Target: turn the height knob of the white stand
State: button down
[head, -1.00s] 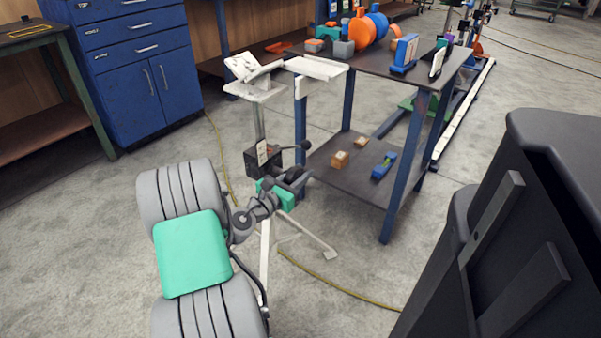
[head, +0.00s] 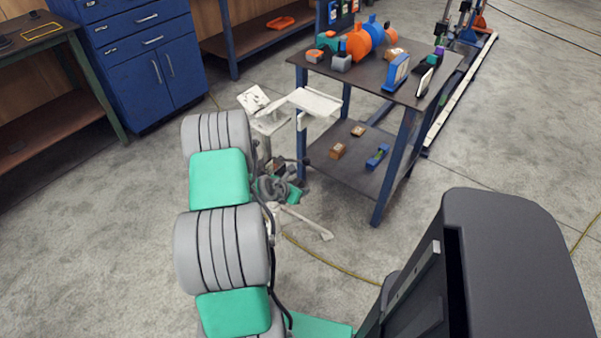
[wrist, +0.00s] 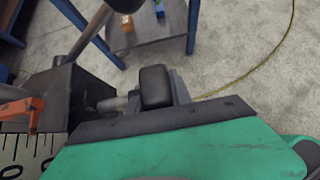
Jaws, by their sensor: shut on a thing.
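The white stand (head: 268,122) is beside the table in the head view, with a tilted white plate and a flat white arm at its top. Its dark clamp block (wrist: 72,97) fills the left of the wrist view, with a lever rising from it. A short metal shaft (wrist: 113,103) runs from the block to my gripper (wrist: 157,88). My gripper is shut on the height knob at the shaft's end; the fingers hide most of the knob. In the head view my gripper (head: 277,186) is small and partly hidden by my arm, low on the stand's column.
The dark table (head: 420,92) right of the stand carries an orange and blue flanged pipe (head: 362,40); its lower shelf (head: 350,172) holds small blocks. An orange pointer (wrist: 25,106) and scale (wrist: 22,150) show in the wrist view. A blue cabinet (head: 160,80) stands behind.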

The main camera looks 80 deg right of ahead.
jog(key=y+p, duration=0.1)
jog(key=t+y+p, duration=0.1)
jog(key=shift+a+y, duration=0.3)
jog(key=y, duration=0.1)
jog(key=t+y, duration=0.1)
jog(key=shift+w+a+f+y+p, duration=0.15)
jog(key=shift+a+f+y+p, duration=0.15)
jog(key=shift+f+p, duration=0.1)
jog(key=y, duration=0.1)
jog(key=t+y+b, duration=0.1)
jog(key=shift+w+a+f+y, duration=0.15)
jog(key=shift+w+a+y, duration=0.05)
jog(key=shift+a+y, duration=0.15)
jog(key=shift+w+a+t+y+b, duration=0.1)
jog(key=shift+a+t+y+b, duration=0.15)
jog(key=shift+t+y+b, duration=0.3)
jog(key=shift+a+y, duration=0.1)
jog(key=shift+y, duration=0.2)
jog(key=c, duration=1.2)
grip_release()
jog(key=shift+o, duration=0.2)
jog(key=shift+r, duration=0.2)
